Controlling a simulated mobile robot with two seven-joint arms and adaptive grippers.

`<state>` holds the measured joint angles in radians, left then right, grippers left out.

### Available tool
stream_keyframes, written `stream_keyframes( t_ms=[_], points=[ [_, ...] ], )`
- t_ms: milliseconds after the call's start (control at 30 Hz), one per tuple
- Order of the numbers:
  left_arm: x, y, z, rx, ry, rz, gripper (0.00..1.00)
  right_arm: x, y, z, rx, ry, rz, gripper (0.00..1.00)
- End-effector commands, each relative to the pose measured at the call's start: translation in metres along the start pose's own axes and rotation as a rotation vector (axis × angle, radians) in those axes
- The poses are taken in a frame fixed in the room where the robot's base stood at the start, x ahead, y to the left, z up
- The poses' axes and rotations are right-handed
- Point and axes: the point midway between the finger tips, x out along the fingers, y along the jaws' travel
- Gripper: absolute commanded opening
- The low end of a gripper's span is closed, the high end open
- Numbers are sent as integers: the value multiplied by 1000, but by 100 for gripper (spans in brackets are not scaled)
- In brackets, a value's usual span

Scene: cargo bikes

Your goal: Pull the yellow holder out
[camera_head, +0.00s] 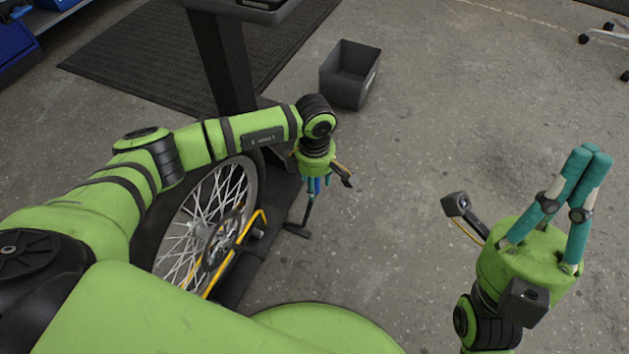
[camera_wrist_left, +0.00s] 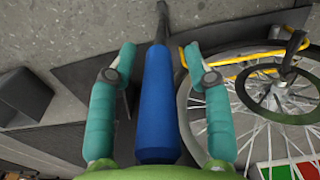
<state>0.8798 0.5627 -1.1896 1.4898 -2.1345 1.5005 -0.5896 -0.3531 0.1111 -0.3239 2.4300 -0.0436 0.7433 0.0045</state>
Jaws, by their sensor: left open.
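The yellow holder (camera_head: 257,222) is a thin bent bar beside the spoked wheel (camera_head: 190,235). In the left wrist view the yellow holder (camera_wrist_left: 250,57) runs across the wheel at the upper right. My left gripper (camera_head: 316,184) points down just right of the wheel. It is open, with a blue handle (camera_wrist_left: 155,100) on a dark shaft between its teal fingers; gaps show on both sides. The left gripper also shows in its wrist view (camera_wrist_left: 160,58). My right gripper (camera_head: 590,155) is at the right, its teal fingers together, pointing up, with nothing visible between them.
A dark stand post (camera_head: 222,60) rises behind the wheel. A grey open bin (camera_head: 345,85) stands on the floor beyond my left gripper. A dark mat (camera_head: 150,55) lies at the upper left. The concrete floor between my grippers is clear.

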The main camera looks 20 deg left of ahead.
Motion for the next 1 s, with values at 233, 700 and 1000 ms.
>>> stream_keyframes(
  t_ms=[233, 700, 1000],
  points=[
    [-43, 2, 0, 1, -3, 5, 50, 0, 0, -1, 1, -2, -2, 0],
    [-115, -1, 0, 1, -1, -2, 50, -1, -1, -1, 2, -4, -4, 0],
    [-117, -1, 0, 1, 0, -2, 50, -1, -1, -1, 3, -4, -3, 0]
  ],
)
